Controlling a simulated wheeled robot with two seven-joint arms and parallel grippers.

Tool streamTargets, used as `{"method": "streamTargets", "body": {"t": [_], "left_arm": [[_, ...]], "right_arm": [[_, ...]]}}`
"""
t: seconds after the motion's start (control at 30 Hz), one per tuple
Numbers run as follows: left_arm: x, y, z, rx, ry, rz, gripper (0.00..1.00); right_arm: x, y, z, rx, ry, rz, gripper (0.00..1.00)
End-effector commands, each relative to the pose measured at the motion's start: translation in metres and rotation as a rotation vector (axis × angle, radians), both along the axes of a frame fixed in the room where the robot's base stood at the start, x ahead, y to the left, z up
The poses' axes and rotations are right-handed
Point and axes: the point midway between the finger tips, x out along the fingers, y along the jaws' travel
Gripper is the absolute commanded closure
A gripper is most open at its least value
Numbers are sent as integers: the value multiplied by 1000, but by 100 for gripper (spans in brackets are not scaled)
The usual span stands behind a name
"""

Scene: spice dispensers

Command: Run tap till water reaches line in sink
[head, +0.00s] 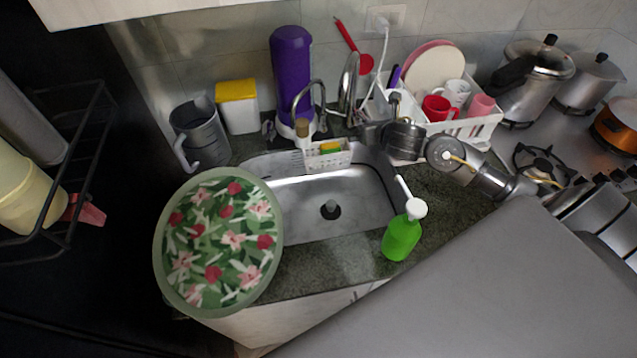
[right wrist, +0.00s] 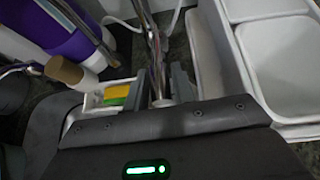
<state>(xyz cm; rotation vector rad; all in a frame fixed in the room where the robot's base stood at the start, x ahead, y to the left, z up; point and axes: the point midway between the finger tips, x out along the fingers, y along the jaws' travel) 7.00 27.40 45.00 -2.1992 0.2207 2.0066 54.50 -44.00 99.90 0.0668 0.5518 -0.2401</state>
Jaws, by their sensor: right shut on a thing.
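The steel sink (head: 345,212) shows in the head view with a dark round drain or plug (head: 330,208) on its floor. I see no water and no line in it. A chrome tap (head: 349,78) stands behind the sink, with a thin curved spout (head: 314,88) to its left. My right arm comes in from the right. Its gripper (right wrist: 163,88) is shut on a metal part of the tap (right wrist: 157,50), low on its stem; whether this is the handle I cannot tell. In the head view my own wrist partly hides the tap's base. My left gripper is not in view.
A white caddy (head: 328,158) with a sponge sits at the sink's back edge. A green soap bottle (head: 402,238) stands at the right rim, a flowered tray (head: 222,240) at the left. A white dish rack (head: 470,126) and a purple dispenser (head: 291,65) stand behind.

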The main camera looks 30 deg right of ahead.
Motion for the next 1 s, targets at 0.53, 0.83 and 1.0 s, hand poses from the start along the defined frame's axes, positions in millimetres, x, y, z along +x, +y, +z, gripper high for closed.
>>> {"method": "streamTargets", "body": {"t": [0.53,0.83,1.0], "left_arm": [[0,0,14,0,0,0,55],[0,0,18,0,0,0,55],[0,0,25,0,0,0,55]], "right_arm": [[5,-2,19,0,-7,-2,86],[6,-2,24,0,-7,-2,86],[10,-3,32,1,-7,-4,86]]}}
